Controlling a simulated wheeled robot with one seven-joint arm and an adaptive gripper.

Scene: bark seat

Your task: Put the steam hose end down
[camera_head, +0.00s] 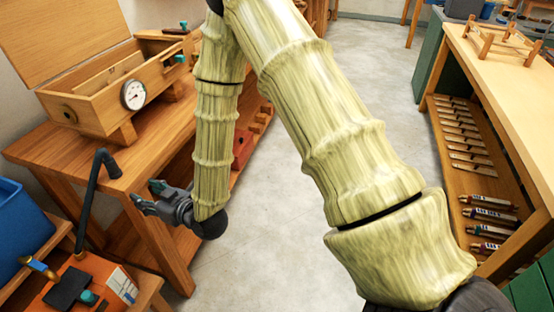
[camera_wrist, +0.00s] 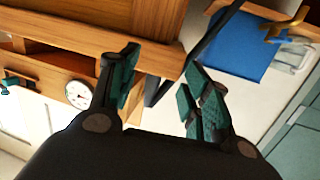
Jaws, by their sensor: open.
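The black steam hose (camera_head: 88,195) rises from the orange box at lower left and bends over at its top. Its end (camera_head: 115,171) points down in front of the bench's front edge, with nothing gripping it. In the wrist view the dark hose (camera_wrist: 213,32) runs down from the top edge, past the fingers. My gripper (camera_head: 144,196) is open, to the right of and a little below the hose end, apart from it in the head view. In the wrist view its teal-padded fingers (camera_wrist: 162,62) are spread with nothing held between them.
A wooden steam box (camera_head: 95,95) with a round gauge (camera_head: 134,95) stands on the wooden bench (camera_head: 60,150). The orange box (camera_head: 90,285) and a blue bin (camera_head: 22,230) are at lower left. A tool bench (camera_head: 510,75) stands right; grey floor (camera_head: 265,230) lies between.

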